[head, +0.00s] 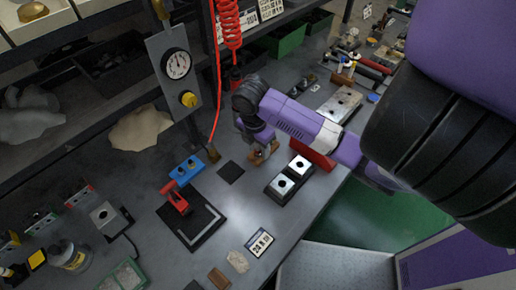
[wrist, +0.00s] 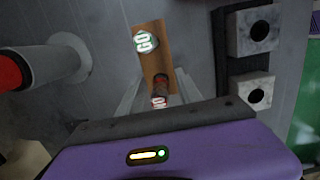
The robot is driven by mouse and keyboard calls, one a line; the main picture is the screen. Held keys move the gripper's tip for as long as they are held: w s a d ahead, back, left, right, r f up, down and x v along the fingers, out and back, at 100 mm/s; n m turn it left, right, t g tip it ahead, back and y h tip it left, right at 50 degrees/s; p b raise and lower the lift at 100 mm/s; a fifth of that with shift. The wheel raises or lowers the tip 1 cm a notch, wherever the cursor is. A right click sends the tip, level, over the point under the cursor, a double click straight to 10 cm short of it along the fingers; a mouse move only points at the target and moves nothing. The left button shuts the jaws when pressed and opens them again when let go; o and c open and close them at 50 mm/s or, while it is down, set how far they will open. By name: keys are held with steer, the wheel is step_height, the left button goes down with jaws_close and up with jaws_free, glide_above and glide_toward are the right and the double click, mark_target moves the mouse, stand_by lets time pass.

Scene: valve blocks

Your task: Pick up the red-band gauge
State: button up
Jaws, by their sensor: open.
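A two-ended gauge shows in the wrist view, with a round white GO end (wrist: 146,40) and a white end marked NO, partly cut off by my gripper's body. A dark reddish band (wrist: 160,84) shows near the NO end. A brown strip (wrist: 155,58) lies along the gauge; I cannot tell whether it is its handle or a rest. My gripper (wrist: 158,98) is open, its pale fingers on either side of the NO end. Contact cannot be judged. In the head view my gripper (head: 262,152) is low over the bench, largely hiding the gauge.
Two metal valve blocks (head: 283,184) stand in a dark holder right of my gripper. A red clamp (head: 175,198) on a black plate and a blue block (head: 186,170) are to the left. A gauge panel (head: 175,72) and red hose (head: 216,90) hang behind. A red-ended cylinder (wrist: 12,70) is nearby.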

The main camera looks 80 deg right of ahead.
jaws_close()
